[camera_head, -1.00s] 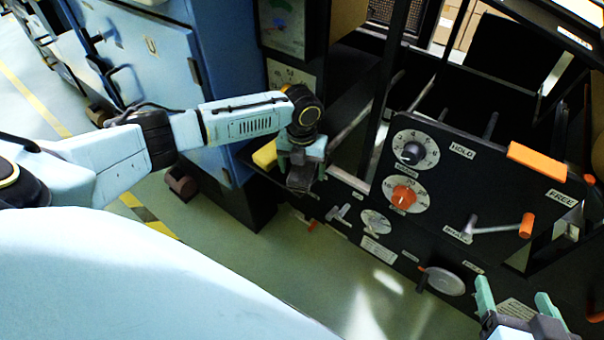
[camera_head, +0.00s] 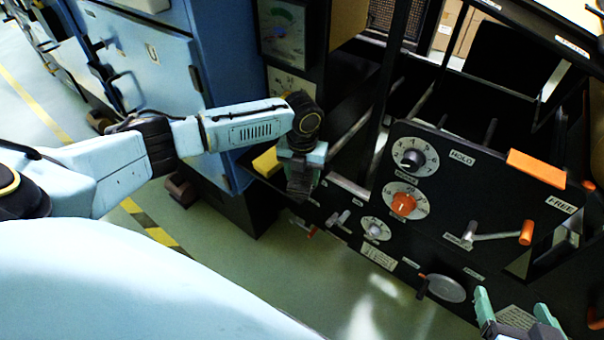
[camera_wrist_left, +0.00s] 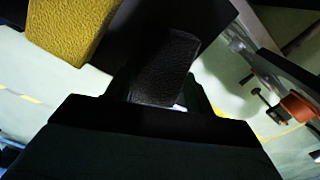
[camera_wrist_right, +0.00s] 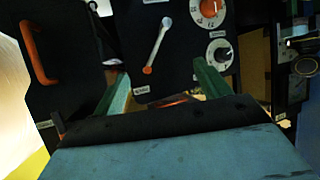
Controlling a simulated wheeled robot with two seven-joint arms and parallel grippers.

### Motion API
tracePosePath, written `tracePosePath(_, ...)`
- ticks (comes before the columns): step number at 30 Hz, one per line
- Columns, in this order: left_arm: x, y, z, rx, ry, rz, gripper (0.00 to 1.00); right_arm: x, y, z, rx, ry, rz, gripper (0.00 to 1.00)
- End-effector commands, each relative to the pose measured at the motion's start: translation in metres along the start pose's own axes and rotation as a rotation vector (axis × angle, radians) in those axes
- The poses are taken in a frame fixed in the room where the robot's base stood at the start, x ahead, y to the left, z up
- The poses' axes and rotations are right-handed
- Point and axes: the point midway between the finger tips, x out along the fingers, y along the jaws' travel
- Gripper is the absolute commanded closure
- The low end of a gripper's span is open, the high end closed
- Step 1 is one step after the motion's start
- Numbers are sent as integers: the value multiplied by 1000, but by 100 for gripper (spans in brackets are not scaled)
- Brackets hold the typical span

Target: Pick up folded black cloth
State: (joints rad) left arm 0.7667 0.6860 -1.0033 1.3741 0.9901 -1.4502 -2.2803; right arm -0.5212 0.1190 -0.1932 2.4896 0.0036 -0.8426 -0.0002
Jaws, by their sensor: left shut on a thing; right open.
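The folded black cloth (camera_wrist_left: 165,68) is a small dark textured block between the fingers of my left gripper (camera_wrist_left: 160,92) in the left wrist view. My left gripper is shut on it. In the head view my left gripper (camera_head: 301,182) is beside the small dark shelf, right of a yellow block, and the cloth is hard to make out against the dark surfaces. My right gripper (camera_head: 517,312) is open and empty at the lower right, in front of the black control panel. Its green fingers also show apart in the right wrist view (camera_wrist_right: 160,82).
The yellow textured block (camera_head: 266,162) sits on the shelf close to my left gripper. The black panel (camera_head: 455,205) has dials, a crank lever (camera_head: 500,235) and an orange handle (camera_head: 537,167). A blue cabinet (camera_head: 150,75) stands at the left. Open floor lies below.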

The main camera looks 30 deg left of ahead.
Motion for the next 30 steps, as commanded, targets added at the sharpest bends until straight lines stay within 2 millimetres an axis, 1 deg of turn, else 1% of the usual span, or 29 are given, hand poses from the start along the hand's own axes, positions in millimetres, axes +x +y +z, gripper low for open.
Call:
tracePosePath(7, -8, -4, -1, 0, 0, -1, 72, -9, 6, 30, 3, -184, 16, 25)
tracePosePath(11, -19, -3, -1, 0, -1, -1, 72, -19, 11, 53, 6, -321, 28, 25)
tracePosePath(14, -28, -3, -1, 0, 0, -1, 72, -30, 15, 71, 9, -436, 38, 25)
tracePosePath(18, -42, -3, -1, 0, -1, 0, 72, -50, 19, 94, 16, -599, 51, 25)
tracePosePath(22, -52, -3, -1, -1, -1, -1, 72, -69, 23, 113, 23, -736, 62, 25)
tracePosePath(24, -68, -3, 0, 0, -2, -1, 72, -69, 27, 127, 20, -795, 69, 25)
tracePosePath(26, -75, -6, -2, 2, -1, -2, 72, -69, 30, 138, 19, -834, 74, 25)
tracePosePath(27, -72, -17, -6, 5, 2, -4, 72, -64, 31, 142, 16, -832, 75, 25)
tracePosePath(30, -72, -38, -15, 5, 2, -4, 72, -55, 35, 154, 10, -841, 80, 25)
